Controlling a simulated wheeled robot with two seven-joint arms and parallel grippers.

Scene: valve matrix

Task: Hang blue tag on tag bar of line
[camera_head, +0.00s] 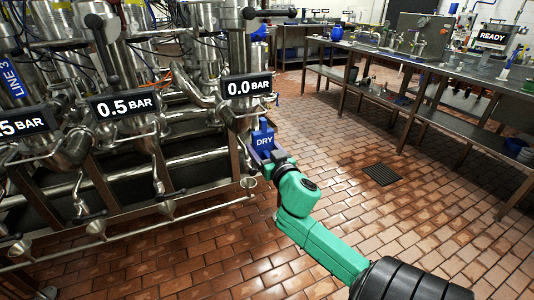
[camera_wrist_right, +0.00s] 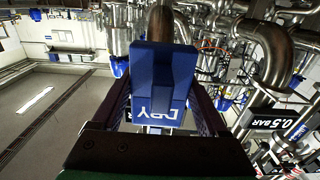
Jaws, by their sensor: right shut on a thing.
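The blue tag (camera_head: 263,135), marked DRY, is held up in my right gripper (camera_head: 272,156) at the right end of the valve rack, below the 0.0 BAR display (camera_head: 248,87). In the right wrist view the tag (camera_wrist_right: 160,75) fills the space between the dark fingers of the gripper (camera_wrist_right: 158,108), and its lettering appears upside down. I cannot make out a tag bar clearly, nor whether the tag touches anything on the rack. My left gripper is not in view.
The valve rack carries steel pipes, valves and 0.5 BAR displays (camera_head: 125,103). A blue LINE 3 label (camera_head: 12,79) is at the far left. A steel bench (camera_head: 440,65) stands at the right. The tiled floor between is clear, with a drain grate (camera_head: 382,174).

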